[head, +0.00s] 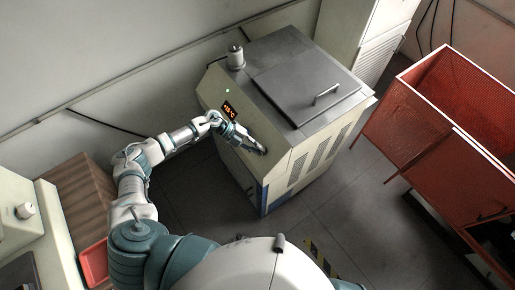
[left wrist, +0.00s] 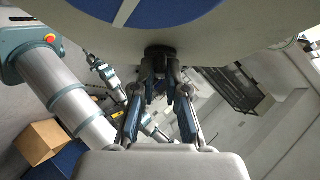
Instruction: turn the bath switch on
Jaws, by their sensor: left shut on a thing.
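The bath (head: 285,120) is a cream cabinet with a grey metal top and a hinged lid with a bar handle. Its front has an orange lit display (head: 229,109) and a small green light (head: 226,93). My left gripper (head: 262,150) is at the front face, below and right of the display. In the left wrist view my left gripper (left wrist: 161,90) is shut on a small dark part, seemingly the switch (left wrist: 160,52), on the cream and blue surface. The fingers hide much of it, so its setting cannot be told. My right gripper does not show clearly.
A red mesh bin (head: 440,110) stands on the right. A tall pale cabinet (head: 365,35) is behind the bath. A brown box (head: 80,195) and red tray (head: 95,262) are at the left. Grey floor (head: 330,205) lies clear between the bath and the bin.

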